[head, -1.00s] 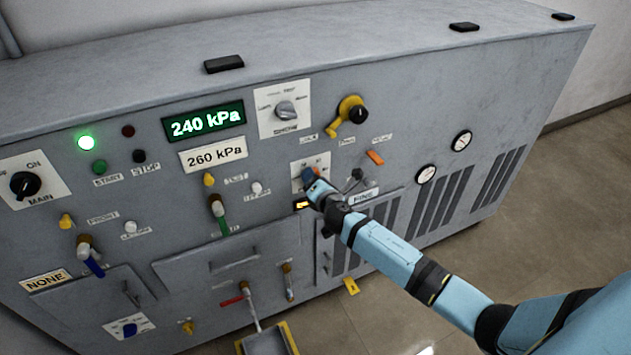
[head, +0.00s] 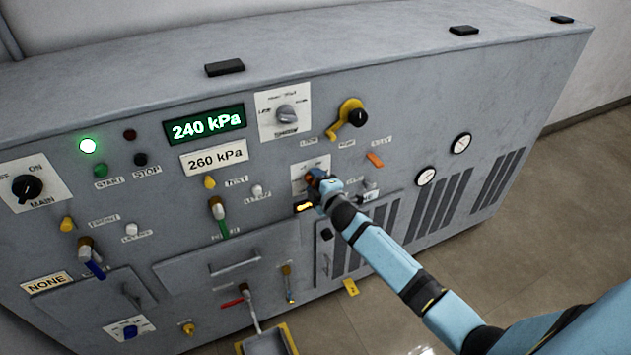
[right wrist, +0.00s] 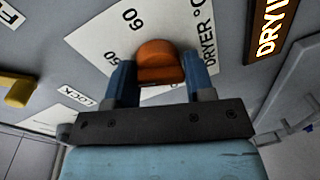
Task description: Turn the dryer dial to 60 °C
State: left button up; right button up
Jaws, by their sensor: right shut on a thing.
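The dryer dial is an orange knob (right wrist: 160,62) on a white plate (right wrist: 95,38) marked "DRYER °C", with a "60" and other numbers partly hidden. My right gripper (right wrist: 158,80) has its two blue fingers on either side of the knob, shut on it. In the head view the right gripper (head: 318,184) is at the dial plate (head: 310,165) in the middle of the panel and hides most of the knob. Which number the dial points to cannot be told. My left gripper is not in view.
A lit amber display (head: 304,207) sits just below the dial plate. The floor to the right is clear.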

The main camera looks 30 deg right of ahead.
jog(key=m, duration=0.1)
jog(key=m+p, duration=0.1)
jog(key=m, duration=0.1)
jog(key=shift+w+r+m, duration=0.1)
jog(key=shift+r+m, duration=0.2)
jog(key=shift+r, duration=0.05)
jog(key=m, duration=0.3)
jog(key=shift+d+t+y+p, duration=0.15)
jog(key=shift+t+y+p, duration=0.15)
jog(key=shift+y+p, duration=0.1)
jog(key=m, duration=0.3)
jog(key=shift+p, duration=0.3)
jog(key=shift+d+m+t, duration=0.15)
jog(key=shift+m+t, duration=0.15)
jog(key=shift+m, duration=1.4)
jog(key=o, duration=0.8)
jog(key=shift+f, duration=0.1)
jog(key=shift+o, duration=0.2)
jog(key=shift+f, duration=0.15)
